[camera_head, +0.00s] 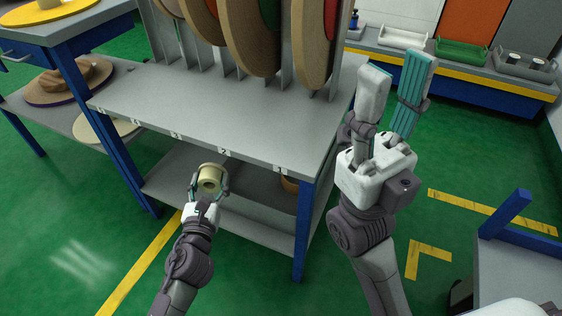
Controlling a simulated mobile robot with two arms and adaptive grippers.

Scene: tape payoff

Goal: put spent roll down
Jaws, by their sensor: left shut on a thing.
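The spent roll (209,178) is a small pale-yellow roll with a dark hole in its core. My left gripper (208,186) is shut on it, with its fingers on both sides. From this view the roll appears in front of the rack's lower shelf, below the front edge of the upper shelf; its exact depth I cannot tell. My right gripper (388,100) is raised at the right, fingers pointing up and apart. It is open and empty.
A grey rack shelf (150,90) with numbered labels holds several large upright rolls (248,35). A brown object (290,184) sits on the lower shelf (170,180). A blue-framed table (60,30) stands left. A counter with trays (460,52) is at the back right. Green floor is open in front.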

